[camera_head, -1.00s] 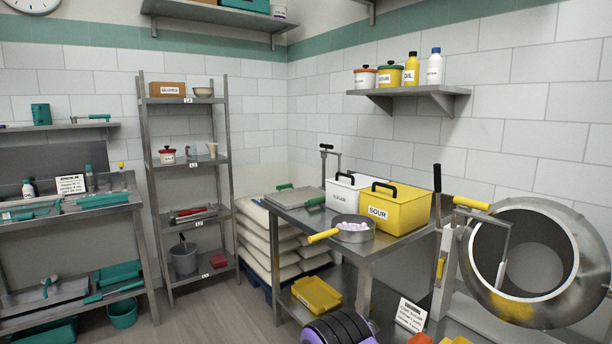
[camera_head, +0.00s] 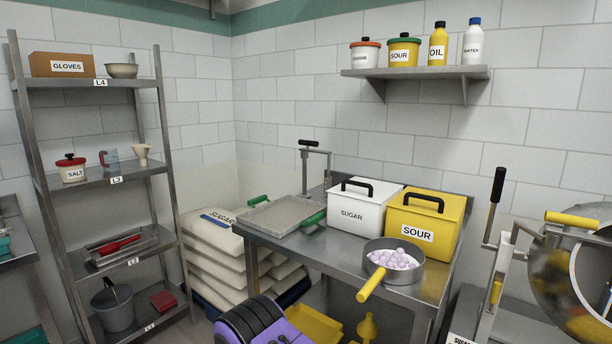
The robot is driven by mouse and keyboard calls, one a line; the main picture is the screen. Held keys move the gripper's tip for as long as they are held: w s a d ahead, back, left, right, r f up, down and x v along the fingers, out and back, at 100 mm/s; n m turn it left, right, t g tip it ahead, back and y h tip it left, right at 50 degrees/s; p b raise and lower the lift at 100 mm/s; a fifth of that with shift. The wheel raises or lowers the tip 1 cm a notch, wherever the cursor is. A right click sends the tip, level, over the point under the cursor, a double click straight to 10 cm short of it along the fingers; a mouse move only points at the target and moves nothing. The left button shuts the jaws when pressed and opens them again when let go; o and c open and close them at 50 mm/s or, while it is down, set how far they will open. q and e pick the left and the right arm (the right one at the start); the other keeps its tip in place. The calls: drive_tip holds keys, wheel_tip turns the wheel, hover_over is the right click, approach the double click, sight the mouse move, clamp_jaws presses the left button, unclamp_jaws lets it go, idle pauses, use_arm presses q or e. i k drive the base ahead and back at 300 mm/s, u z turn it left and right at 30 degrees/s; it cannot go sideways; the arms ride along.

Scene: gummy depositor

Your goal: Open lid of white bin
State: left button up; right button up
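The white bin (camera_head: 355,216), labelled SUGAR, stands on the metal table (camera_head: 407,295) towards its back. Its lid (camera_head: 362,190) with a black handle (camera_head: 357,184) is on top and looks closed. The yellow bin (camera_head: 424,222), labelled SOUR, stands close to its right, also with a lid and black handle. My left and right grippers are not in view.
A steel pan (camera_head: 394,262) of pale balls sits in front of the bins, its yellow handle (camera_head: 371,284) sticking out past the table edge. A tray (camera_head: 279,214) with green handles lies left. A purple and black object (camera_head: 262,326) is at bottom. Sacks (camera_head: 213,244) are stacked left.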

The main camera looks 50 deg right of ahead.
sight(358, 189)
drive_tip(key=i, duration=1.55)
drive_tip(key=z, duration=1.85)
